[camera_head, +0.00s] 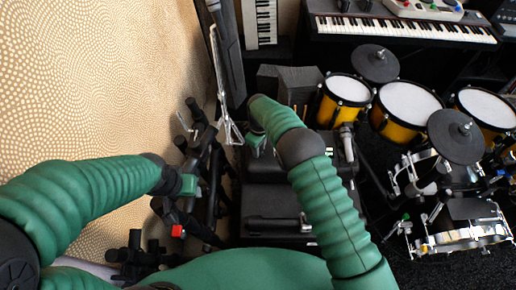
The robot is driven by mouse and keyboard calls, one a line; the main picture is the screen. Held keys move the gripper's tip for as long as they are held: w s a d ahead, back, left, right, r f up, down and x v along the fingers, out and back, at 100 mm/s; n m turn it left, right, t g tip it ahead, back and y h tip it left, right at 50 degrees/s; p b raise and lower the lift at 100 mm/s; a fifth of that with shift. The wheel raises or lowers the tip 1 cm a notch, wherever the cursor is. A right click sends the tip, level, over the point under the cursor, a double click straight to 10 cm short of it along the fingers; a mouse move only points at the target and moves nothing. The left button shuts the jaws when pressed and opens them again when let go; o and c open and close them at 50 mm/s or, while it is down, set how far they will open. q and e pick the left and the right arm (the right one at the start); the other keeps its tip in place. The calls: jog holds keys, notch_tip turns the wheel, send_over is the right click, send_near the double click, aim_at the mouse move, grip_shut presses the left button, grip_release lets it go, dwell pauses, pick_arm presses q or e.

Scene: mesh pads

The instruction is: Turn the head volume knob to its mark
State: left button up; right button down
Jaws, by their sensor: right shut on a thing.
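My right arm reaches in from the lower right, and my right gripper (256,143) is at the far left part of the black equipment (271,200) in the middle. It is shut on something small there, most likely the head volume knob. The knob and its mark are hidden or too small to make out. My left gripper (187,185) is at the left, in front of black stand parts, apart from the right gripper. Its fingers are too small to tell open from shut.
Yellow drums with white heads (409,104) and dark cymbal pads (456,136) stand at the right. A keyboard (405,28) is at the back. A black stand rack (212,190) crowds the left gripper, beside a dotted tan wall (110,90). A silver stand (226,110) rises behind.

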jog(key=m, duration=0.5)
jog(key=shift+w+r+m, duration=0.1)
jog(key=shift+w+m, duration=0.05)
jog(key=shift+m, duration=0.15)
jog(key=m, duration=0.5)
jog(key=shift+a, duration=0.1)
jog(key=m, duration=0.5)
jog(key=shift+m+b, duration=0.3)
jog(key=shift+m, duration=0.1)
jog(key=m, duration=0.5)
jog(key=shift+a, duration=0.1)
jog(key=c, duration=1.4)
grip_release()
jog(key=shift+m, duration=0.3)
jog(key=o, duration=0.3)
